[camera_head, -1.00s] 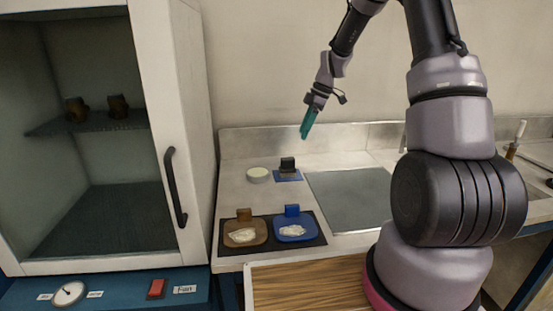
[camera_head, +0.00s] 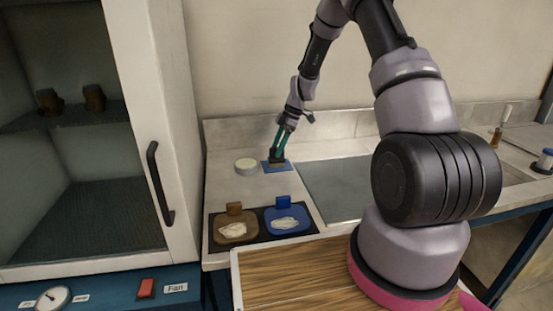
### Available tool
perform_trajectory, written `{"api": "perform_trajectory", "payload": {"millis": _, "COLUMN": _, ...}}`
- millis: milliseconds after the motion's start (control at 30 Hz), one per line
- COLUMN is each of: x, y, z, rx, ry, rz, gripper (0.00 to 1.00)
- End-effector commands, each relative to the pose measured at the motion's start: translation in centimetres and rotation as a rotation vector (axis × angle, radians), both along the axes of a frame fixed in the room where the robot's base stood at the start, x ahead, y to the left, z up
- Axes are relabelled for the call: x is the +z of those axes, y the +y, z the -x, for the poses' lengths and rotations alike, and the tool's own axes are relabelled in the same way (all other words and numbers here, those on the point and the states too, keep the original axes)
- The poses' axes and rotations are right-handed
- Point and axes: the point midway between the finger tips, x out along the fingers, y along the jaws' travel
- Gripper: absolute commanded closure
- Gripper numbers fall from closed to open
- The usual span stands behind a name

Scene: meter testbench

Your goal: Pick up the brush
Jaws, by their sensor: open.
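My gripper (camera_head: 279,154), with teal fingers, is low over a small blue mat (camera_head: 284,169) at the back of the bench. A small dark block-like object (camera_head: 275,156) stands on this mat, at the fingertips. The fingers partly hide it, and I cannot tell whether they touch it. My gripper is open. I cannot tell for sure which thing is the brush. An upright tool with a white handle (camera_head: 507,113) and a brownish lower part stands at the far right, well away from my gripper.
A round pale dish (camera_head: 246,166) sits just left of the mat. Brown (camera_head: 236,231) and blue (camera_head: 287,219) trays with white contents lie in front on a black mat. A flat grey plate (camera_head: 340,190) is to the right. A cabinet with an open front (camera_head: 150,120) borders the left.

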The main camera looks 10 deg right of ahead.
Motion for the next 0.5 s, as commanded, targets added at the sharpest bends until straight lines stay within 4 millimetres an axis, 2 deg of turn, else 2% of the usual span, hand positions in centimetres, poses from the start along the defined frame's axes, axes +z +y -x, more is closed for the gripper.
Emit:
{"api": "perform_trajectory", "payload": {"millis": 100, "x": -0.95, "y": 0.47, "z": 0.02, "rx": 0.000, "ry": 0.000, "rz": 0.000, "gripper": 0.32}}
{"api": "perform_trajectory", "payload": {"millis": 333, "x": -1.08, "y": 0.49, "z": -0.01, "rx": 0.000, "ry": -0.001, "rz": 0.000, "gripper": 0.32}}
{"api": "perform_trajectory", "payload": {"millis": 367, "x": -1.08, "y": 0.49, "z": -0.01, "rx": 0.000, "ry": -0.001, "rz": 0.000, "gripper": 0.36}}
{"api": "perform_trajectory", "payload": {"millis": 500, "x": -1.07, "y": 0.49, "z": -0.01, "rx": 0.000, "ry": -0.001, "rz": 0.000, "gripper": 0.90}}
